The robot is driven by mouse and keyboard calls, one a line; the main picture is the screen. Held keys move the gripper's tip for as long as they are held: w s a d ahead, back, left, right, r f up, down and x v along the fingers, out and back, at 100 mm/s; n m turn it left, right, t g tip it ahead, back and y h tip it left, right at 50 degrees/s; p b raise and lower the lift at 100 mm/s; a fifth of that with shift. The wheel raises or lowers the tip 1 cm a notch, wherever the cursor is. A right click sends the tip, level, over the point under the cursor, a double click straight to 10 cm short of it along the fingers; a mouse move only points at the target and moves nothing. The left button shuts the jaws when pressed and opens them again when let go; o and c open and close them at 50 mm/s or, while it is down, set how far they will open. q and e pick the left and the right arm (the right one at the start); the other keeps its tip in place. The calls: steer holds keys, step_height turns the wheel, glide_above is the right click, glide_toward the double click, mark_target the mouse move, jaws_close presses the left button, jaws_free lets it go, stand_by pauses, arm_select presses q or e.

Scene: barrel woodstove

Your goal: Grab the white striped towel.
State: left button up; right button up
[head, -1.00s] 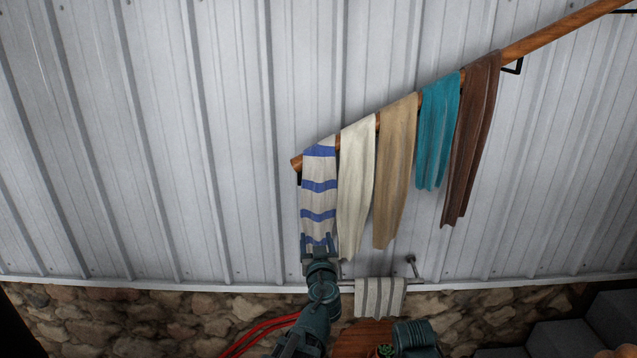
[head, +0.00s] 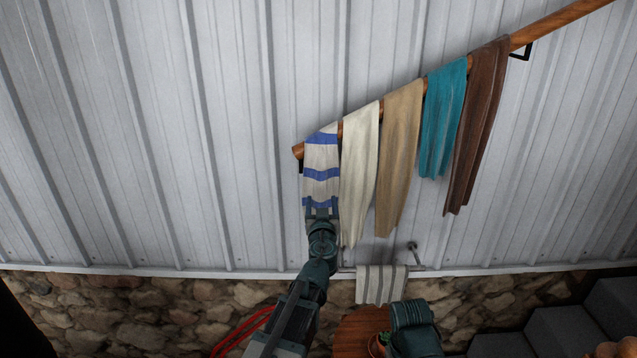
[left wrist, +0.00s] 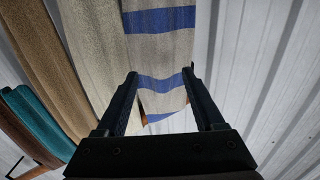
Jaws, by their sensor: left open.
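A white towel with blue stripes (head: 321,173) hangs at the low left end of a sloping wooden rail, its lower part hidden by my left gripper. My left gripper (head: 322,206) is open at this towel, below its middle blue band. In the left wrist view the striped towel (left wrist: 160,52) shows beyond and between the two spread fingers (left wrist: 161,78). I cannot tell whether they touch it. A second, smaller white towel with grey stripes (head: 381,284) hangs on a low bar, below and right of my left gripper. My right gripper is not seen.
On the wooden rail (head: 562,24), a cream towel (head: 358,180) hangs close beside the blue-striped one, followed by tan (head: 399,165), teal (head: 441,120) and brown (head: 478,125) towels. The metal wall (head: 180,140) left of the rail is clear. A round wooden table (head: 352,333) stands below.

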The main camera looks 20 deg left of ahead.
mark_target(321, 192)
arm_select(q)
steer(key=shift+x, duration=2.75)
steer(key=shift+s+a, duration=0.1)
steer(key=shift+s, duration=0.05)
steer(key=shift+c, duration=0.2)
jaws_close()
